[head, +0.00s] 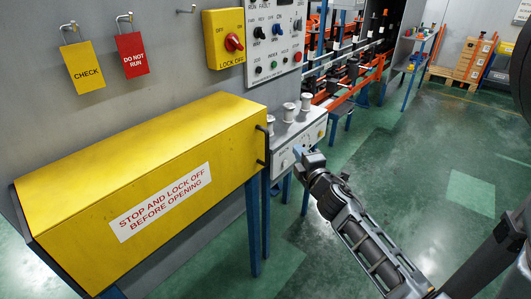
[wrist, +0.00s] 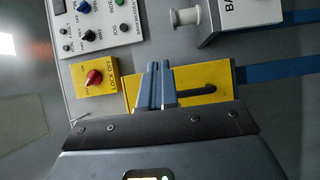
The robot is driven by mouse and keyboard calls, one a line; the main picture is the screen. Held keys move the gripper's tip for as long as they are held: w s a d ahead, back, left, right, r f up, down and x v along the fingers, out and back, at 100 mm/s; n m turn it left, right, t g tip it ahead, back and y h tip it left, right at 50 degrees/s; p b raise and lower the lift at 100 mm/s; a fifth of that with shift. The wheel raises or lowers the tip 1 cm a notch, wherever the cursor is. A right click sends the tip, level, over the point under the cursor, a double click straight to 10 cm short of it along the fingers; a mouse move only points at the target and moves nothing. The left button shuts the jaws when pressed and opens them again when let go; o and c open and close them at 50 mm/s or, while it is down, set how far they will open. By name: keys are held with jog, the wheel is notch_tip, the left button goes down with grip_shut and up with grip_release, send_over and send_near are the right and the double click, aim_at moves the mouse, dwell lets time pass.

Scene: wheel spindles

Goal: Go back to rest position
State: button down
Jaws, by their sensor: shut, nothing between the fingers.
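My gripper (head: 301,155) is at the upper end of my arm in the middle of the head view. It is in front of a grey box (head: 306,131) with white spools, just right of the yellow cover (head: 130,160). I cannot tell from this view how far it is from the box. In the wrist view my gripper's fingers (wrist: 157,72) are together with nothing between them. The yellow cover (wrist: 213,78) with a dark handle (wrist: 197,92) lies beyond them.
A yellow lock-off switch box (head: 224,39) and a control panel (head: 275,35) are on the grey wall. A yellow CHECK tag (head: 83,67) and a red DO NOT RUN tag (head: 132,55) hang on hooks. Orange racks (head: 350,85) stand behind. Green floor (head: 440,150) is open at right.

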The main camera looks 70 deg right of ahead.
jog(key=shift+s+d, duration=0.2)
jog(key=shift+s, duration=0.65)
jog(key=shift+s+d, duration=0.25)
jog(key=shift+s, duration=0.65)
jog(key=shift+s+d, duration=0.2)
jog(key=shift+s, duration=0.65)
jog(key=w+a+f+t+y, duration=0.1)
jog(key=a+t+y, duration=0.15)
jog(key=a, duration=0.55)
jog(key=w+a+f+t+y, duration=0.1)
jog(key=a+y, duration=0.2)
jog(key=a, duration=0.4)
jog(key=s+a+r+m+y, duration=0.2)
jog(key=s+a+y, duration=0.1)
jog(key=a, duration=0.7)
jog(key=s+a+r+m+y, duration=0.3)
jog(key=a, duration=0.7)
jog(key=s+a+r+m+y, duration=0.2)
jog(key=s+a+y, duration=0.1)
jog(key=a, duration=0.7)
jog(key=shift+s+r, duration=0.25)
jog(key=c, duration=1.8)
grip_release()
jog(key=shift+t, duration=0.25)
